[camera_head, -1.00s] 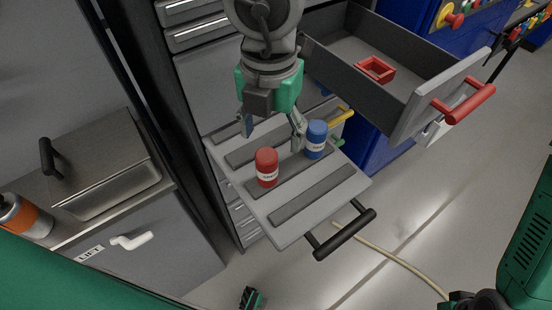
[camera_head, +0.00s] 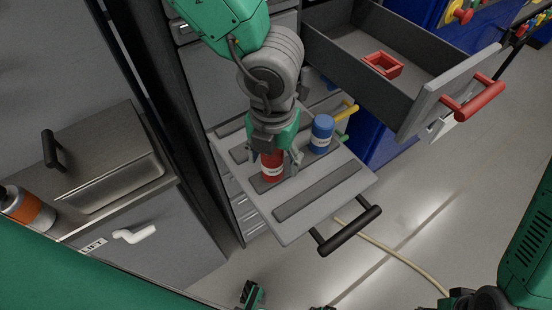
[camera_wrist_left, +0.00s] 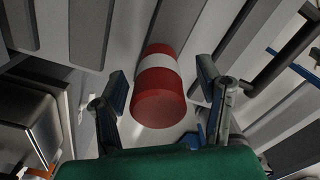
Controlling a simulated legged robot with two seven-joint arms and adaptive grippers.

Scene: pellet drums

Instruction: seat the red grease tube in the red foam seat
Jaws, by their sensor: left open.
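The red grease tube (camera_head: 272,168) with a white band stands upright on the grey ribbed pull-out shelf. In the left wrist view the tube (camera_wrist_left: 158,98) lies between my fingers, with a gap on both sides. My left gripper (camera_head: 277,166) is open, coming down from above around the tube without holding it; its fingers also show in the left wrist view (camera_wrist_left: 165,98). The red foam seat (camera_head: 382,65) is a small square red frame on the floor of the open drawer at the upper right.
A blue tube (camera_head: 321,134) stands close right of the left gripper. The shelf (camera_head: 290,236) has a black handle (camera_head: 349,231). The open drawer's front (camera_head: 449,90) has a red handle (camera_head: 473,98). A steel bin (camera_head: 110,180) stands at left.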

